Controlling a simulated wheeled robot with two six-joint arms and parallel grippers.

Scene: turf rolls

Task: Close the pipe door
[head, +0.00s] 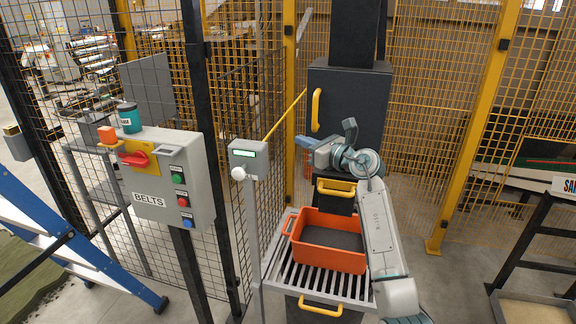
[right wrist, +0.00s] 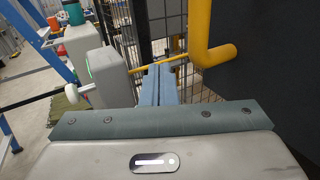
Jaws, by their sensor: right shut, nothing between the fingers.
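The pipe door (head: 358,98) is a dark grey panel on the black upright pipe, with a yellow handle (head: 316,110) near its left edge. It looks close to flush, but I cannot tell whether it is fully shut. In the right wrist view the dark panel (right wrist: 275,85) fills the right side, with its yellow handle (right wrist: 203,35) left of it. My right gripper (head: 302,141) is shut and empty, below and left of the handle, pointing left. Its blue-grey fingers (right wrist: 157,75) are together and appear apart from the handle. My left gripper is not in view.
An orange crate (head: 330,261) stands on a slatted rack below my right arm. A grey post with a green display (head: 247,153) and a BELTS control box (head: 158,180) stand left. A yellow bar (head: 286,117) slants behind the gripper. Mesh fencing surrounds the area.

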